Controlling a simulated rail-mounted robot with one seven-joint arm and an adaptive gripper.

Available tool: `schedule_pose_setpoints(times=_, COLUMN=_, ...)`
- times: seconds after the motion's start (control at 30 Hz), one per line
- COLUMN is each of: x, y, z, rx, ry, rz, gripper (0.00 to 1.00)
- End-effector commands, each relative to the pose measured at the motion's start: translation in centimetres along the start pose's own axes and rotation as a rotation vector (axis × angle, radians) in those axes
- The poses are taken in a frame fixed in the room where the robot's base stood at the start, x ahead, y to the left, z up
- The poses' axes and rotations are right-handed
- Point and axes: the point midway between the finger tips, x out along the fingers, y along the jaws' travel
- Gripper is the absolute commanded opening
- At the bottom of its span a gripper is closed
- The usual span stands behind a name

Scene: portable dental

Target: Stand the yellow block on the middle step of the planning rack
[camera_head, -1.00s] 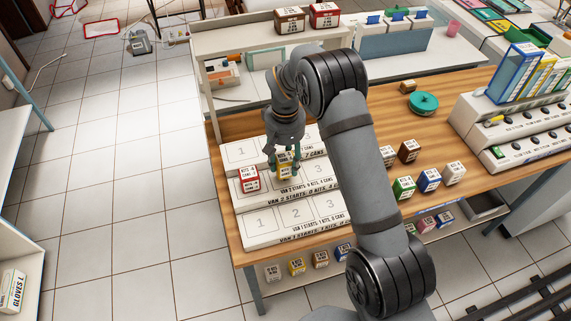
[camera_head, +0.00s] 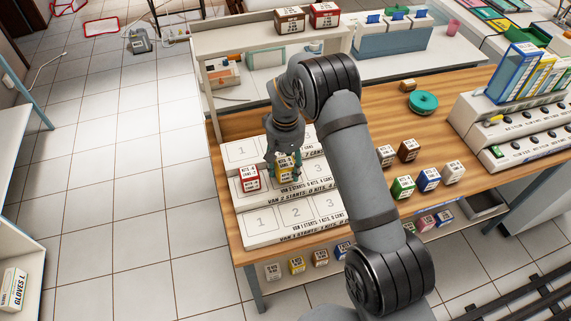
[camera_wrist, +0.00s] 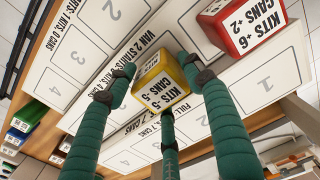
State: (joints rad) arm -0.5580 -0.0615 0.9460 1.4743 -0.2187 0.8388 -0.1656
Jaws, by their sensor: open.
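The yellow block (camera_head: 285,174) stands upright on the middle step of the planning rack (camera_head: 318,181), the step lettered "VAN 2". It is to the right of a red block (camera_head: 249,180) on the same step. My gripper (camera_head: 284,164) is over the yellow block, with its teal fingers apart around it. In the wrist view the yellow block (camera_wrist: 160,78) shows its "KITS -5, CANS -5" label between the three open fingers (camera_wrist: 160,86). Whether any finger still touches it I cannot tell. The red block (camera_wrist: 246,24) stands apart from the fingers.
The lower step (camera_head: 294,222) is bare, with numbered places. Several loose blocks, including a green one (camera_head: 403,187), stand on the wooden table to the right of my arm. A teal round object (camera_head: 423,103) lies farther back. A white shelf (camera_head: 268,36) rises behind the rack.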

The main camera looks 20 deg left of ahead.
Motion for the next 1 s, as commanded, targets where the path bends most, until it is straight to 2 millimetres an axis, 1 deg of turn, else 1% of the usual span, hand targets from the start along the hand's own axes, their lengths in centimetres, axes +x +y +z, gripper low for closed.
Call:
schedule_pose_setpoints(times=0.17, x=-1.2, y=0.0, z=-0.1, rx=0.001, ry=0.003, rz=0.0, gripper=0.52)
schedule_pose_setpoints(times=0.27, x=-3.0, y=0.0, z=-0.2, rx=0.001, ry=0.006, rz=-0.001, gripper=0.52)
schedule_pose_setpoints(times=0.5, x=-8.4, y=0.0, z=-0.2, rx=0.001, ry=0.006, rz=-0.001, gripper=0.52)
schedule_pose_setpoints(times=0.63, x=-10.6, y=0.0, z=-0.1, rx=0.001, ry=0.003, rz=-0.001, gripper=0.52)
schedule_pose_setpoints(times=0.8, x=-12.1, y=0.0, z=0.0, rx=-0.001, ry=0.002, rz=0.0, gripper=0.52)
schedule_pose_setpoints(times=1.0, x=-12.3, y=0.0, z=0.0, rx=0.0, ry=0.0, rz=0.0, gripper=0.52)
